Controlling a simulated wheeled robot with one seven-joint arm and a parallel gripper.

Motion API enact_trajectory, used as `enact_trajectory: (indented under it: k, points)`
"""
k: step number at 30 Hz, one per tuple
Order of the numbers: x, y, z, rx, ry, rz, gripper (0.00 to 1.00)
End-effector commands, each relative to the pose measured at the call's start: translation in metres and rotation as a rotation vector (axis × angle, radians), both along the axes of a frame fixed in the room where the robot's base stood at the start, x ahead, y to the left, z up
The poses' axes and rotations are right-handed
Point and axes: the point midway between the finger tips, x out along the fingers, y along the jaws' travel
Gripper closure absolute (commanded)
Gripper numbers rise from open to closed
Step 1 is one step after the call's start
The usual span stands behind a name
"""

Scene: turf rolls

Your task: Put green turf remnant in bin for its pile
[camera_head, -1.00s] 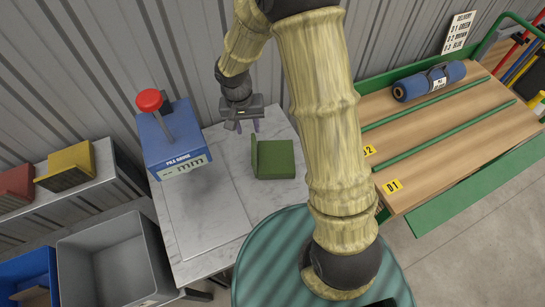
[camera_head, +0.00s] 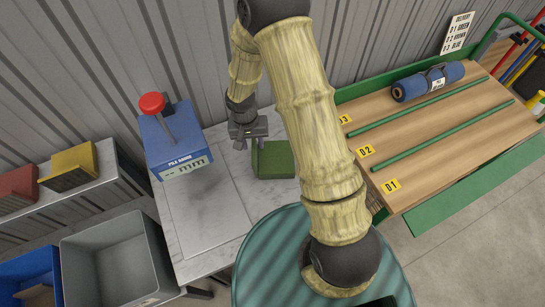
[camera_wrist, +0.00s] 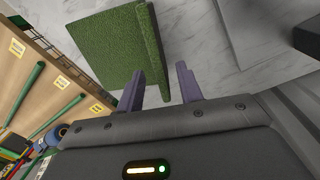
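The green turf remnant (camera_head: 275,160) lies on the pale marble-topped table (camera_head: 226,234), with one edge folded upright on its left side. In the wrist view the green turf remnant (camera_wrist: 104,45) shows its raised edge close to the fingers. My gripper (camera_head: 248,146) is beside the remnant's upright edge, at its back left. Whether a finger touches the turf I cannot tell. A grey bin (camera_head: 152,232) and a blue bin (camera_head: 36,262) stand at the lower left.
A blue pile gauge (camera_head: 172,146) with a red knob stands on the table's left. A shelf holds a red block (camera_head: 18,185) and a yellow block (camera_head: 70,165). The delivery rack (camera_head: 445,140), marked D1 to D3, carries a blue roll (camera_head: 428,80) at right.

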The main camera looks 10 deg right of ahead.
Motion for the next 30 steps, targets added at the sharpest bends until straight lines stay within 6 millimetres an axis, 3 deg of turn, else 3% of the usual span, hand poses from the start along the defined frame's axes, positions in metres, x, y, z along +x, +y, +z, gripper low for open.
enact_trajectory:
  k: [7, 23, 29, 30]
  points:
    - [-0.001, -0.002, -0.025, -0.001, 0.001, 0.001, 0.64]
    - [-0.001, -0.003, -0.026, 0.0, 0.0, 0.001, 0.64]
    - [-0.001, -0.003, -0.026, 0.0, 0.0, 0.001, 0.99]
    - [-0.001, -0.003, -0.026, 0.0, 0.0, 0.001, 1.0]
